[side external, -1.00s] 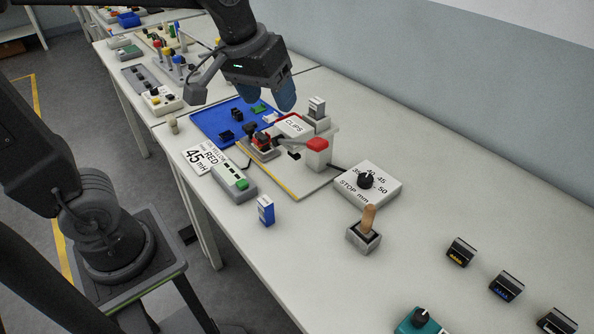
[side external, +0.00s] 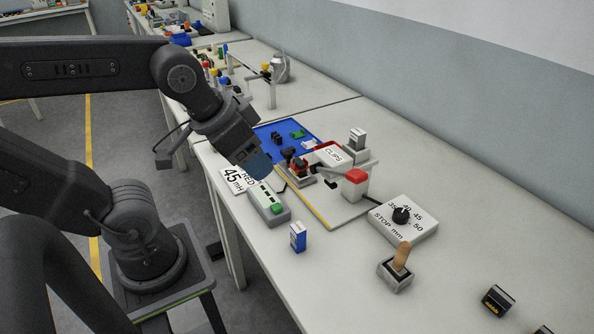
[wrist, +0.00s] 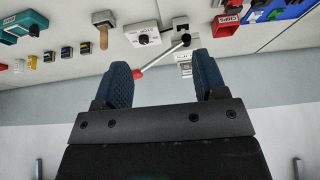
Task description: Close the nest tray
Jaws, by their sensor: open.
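I cannot tell for certain which part is the nest tray. A small fixture with red and black parts (side external: 300,170) stands on a pale base plate (side external: 345,207) in the side view. My gripper (side external: 257,166) has blue fingers and hangs above the front side of the table, left of the fixture, apparently over the card and the grey box. In the wrist view my gripper (wrist: 163,72) is open with nothing held. A pale rod with a red end (wrist: 137,74) shows beyond the gap between its fingers.
A blue tray (side external: 268,132) lies behind the fixture, beside a CLIPS box (side external: 333,155). A grey box with a green button (side external: 268,205), a printed card (side external: 232,181), a blue-white box (side external: 298,238), a STOP dial box (side external: 405,225) and a wooden-handled lever (side external: 398,268) stand around.

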